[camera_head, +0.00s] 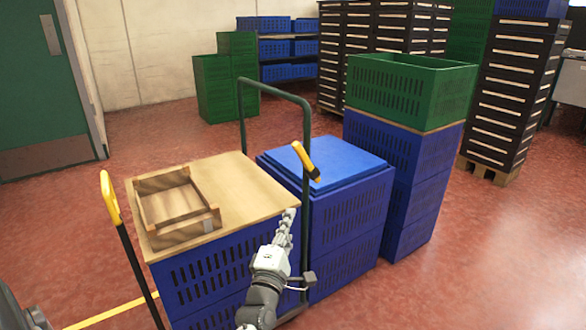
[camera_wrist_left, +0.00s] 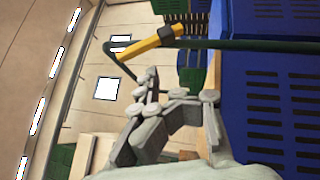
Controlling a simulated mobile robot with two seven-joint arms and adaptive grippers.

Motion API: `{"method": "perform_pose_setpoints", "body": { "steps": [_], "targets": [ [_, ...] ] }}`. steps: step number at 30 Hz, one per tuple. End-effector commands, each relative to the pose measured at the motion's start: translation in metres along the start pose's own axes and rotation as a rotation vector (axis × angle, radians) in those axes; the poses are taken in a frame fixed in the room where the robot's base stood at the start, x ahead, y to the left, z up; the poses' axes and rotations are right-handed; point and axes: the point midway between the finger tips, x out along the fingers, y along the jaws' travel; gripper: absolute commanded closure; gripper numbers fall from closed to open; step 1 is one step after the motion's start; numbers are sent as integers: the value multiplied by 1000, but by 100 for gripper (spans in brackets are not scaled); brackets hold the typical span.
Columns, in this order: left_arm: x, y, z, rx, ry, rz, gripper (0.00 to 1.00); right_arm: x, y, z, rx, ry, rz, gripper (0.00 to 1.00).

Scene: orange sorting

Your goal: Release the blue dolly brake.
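A yellow-handled brake lever (camera_head: 306,159) sits on the dark green push bar (camera_head: 275,94) of the dolly carrying blue crates (camera_head: 205,276). The lever also shows in the wrist view (camera_wrist_left: 150,43), slanting across the green bar. Another yellow-handled lever (camera_head: 110,198) stands on a dark post at the left. My left gripper (camera_head: 289,216) is below the right-hand lever, in front of the push bar, apart from the lever. In the wrist view its fingers (camera_wrist_left: 180,85) are spread with a gap and nothing between them. My right gripper is not in view.
A wooden tray (camera_head: 151,228) sits on the board covering the crates. Blue crates with a lid (camera_head: 325,165) and a taller stack topped by a green crate (camera_head: 410,90) stand close on the right. Red floor (camera_head: 500,250) is clear at the right.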

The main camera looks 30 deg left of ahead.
Motion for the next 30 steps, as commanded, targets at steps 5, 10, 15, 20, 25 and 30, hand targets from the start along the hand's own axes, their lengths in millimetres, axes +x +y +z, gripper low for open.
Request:
{"method": "perform_pose_setpoints", "body": {
  "steps": [5,10,15,20,25,30],
  "targets": [
    [7,32,-26,-186,98,144,100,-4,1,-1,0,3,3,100],
    [7,35,-28,-199,104,154,100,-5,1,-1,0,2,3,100],
    [8,35,-28,-196,102,153,100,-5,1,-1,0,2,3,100],
    [20,38,-29,-195,102,155,100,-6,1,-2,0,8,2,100],
    [52,44,-32,-193,101,155,100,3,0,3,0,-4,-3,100],
    [89,49,-37,-193,101,155,100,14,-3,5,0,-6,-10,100]
  ]
}}
